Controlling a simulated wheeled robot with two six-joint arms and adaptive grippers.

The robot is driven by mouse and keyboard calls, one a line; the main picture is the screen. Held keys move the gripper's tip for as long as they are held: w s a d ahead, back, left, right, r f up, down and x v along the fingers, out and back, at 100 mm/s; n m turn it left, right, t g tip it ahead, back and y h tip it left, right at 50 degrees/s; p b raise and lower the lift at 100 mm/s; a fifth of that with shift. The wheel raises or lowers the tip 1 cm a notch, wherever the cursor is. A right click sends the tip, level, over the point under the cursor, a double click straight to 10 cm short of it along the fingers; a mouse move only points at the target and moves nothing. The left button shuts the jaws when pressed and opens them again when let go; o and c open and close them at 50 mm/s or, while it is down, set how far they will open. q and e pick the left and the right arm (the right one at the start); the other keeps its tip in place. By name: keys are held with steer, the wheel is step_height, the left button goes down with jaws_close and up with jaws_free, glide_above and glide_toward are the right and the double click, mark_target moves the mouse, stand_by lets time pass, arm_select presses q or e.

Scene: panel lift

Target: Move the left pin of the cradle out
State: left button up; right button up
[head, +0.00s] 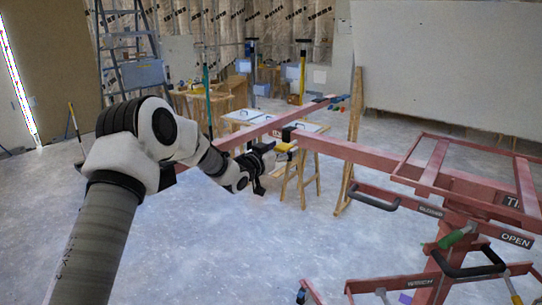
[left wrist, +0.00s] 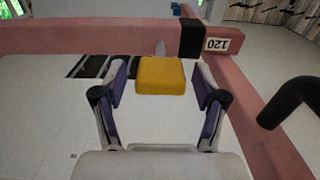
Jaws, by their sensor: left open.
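The yellow pin knob (left wrist: 161,76) sits at the red cradle beam (left wrist: 80,38), with a short grey shaft behind it. In the head view the yellow knob (head: 285,147) is just below the beam's black end cap. My left gripper (left wrist: 160,88) is open, with one finger on each side of the knob. Gaps show between both fingers and the knob. In the head view my left gripper (head: 268,165) is close to the knob, which it partly hides. My right gripper is not in view.
The red lift frame (head: 360,153) extends to the right, with black handles and labels such as OPEN (head: 516,239). A wooden sawhorse (head: 300,180) stands behind my gripper. A ladder (head: 128,55) stands at the back left. The floor at front centre is clear.

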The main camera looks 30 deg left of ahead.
arm_select(q)
steer(key=s+a, duration=0.1)
steer(key=s, duration=0.7)
steer(key=shift+s+a, duration=0.2)
steer(key=shift+s, duration=0.15)
steer(key=shift+s+r, duration=0.1)
steer(key=shift+s, duration=0.1)
